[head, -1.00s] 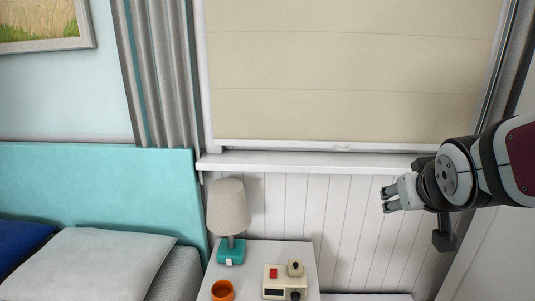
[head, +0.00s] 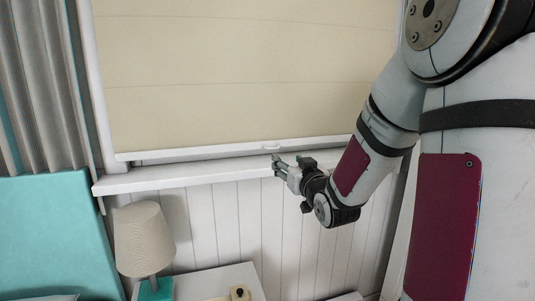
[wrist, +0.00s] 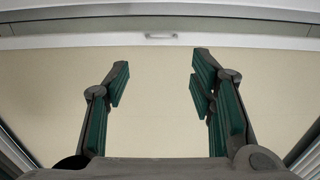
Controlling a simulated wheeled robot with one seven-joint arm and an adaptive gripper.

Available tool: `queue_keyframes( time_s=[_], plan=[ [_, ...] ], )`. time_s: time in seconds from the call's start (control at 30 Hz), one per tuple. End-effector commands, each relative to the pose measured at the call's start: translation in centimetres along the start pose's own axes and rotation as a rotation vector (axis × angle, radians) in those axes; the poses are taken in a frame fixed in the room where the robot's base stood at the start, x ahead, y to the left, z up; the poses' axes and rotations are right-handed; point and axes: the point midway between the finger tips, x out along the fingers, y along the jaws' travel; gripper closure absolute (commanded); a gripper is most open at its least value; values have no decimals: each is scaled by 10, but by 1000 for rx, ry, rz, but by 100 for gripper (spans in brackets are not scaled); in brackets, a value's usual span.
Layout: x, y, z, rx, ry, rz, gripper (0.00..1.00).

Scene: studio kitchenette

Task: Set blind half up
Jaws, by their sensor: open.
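A beige blind (head: 240,75) covers the window and hangs down almost to the sill. Its white bottom rail (head: 200,150) carries a small handle tab (head: 271,148) near the middle. In the wrist view the blind (wrist: 160,110) fills the centre, with the rail (wrist: 90,41) and handle (wrist: 161,36) across the top. My gripper (head: 277,166) is by the sill, just below the handle in the head view. Its fingers (wrist: 158,75) are spread apart and empty in the wrist view. I cannot tell the exact gap to the handle.
The white window sill (head: 150,178) runs under the blind, close to my gripper. A lamp (head: 144,240) stands on a white nightstand (head: 215,280) below left. A grey curtain (head: 45,85) hangs left of the window, above a teal headboard (head: 45,235).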

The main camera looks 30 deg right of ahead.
Motion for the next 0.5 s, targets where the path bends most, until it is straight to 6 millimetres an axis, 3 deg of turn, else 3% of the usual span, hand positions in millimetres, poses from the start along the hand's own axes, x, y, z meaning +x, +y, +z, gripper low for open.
queue_keyframes(
  time_s=[0.3,0.5],
  plan=[
    [64,-1,2,2,0,-1,50],
    [96,-1,2,2,0,-1,50]
  ],
)
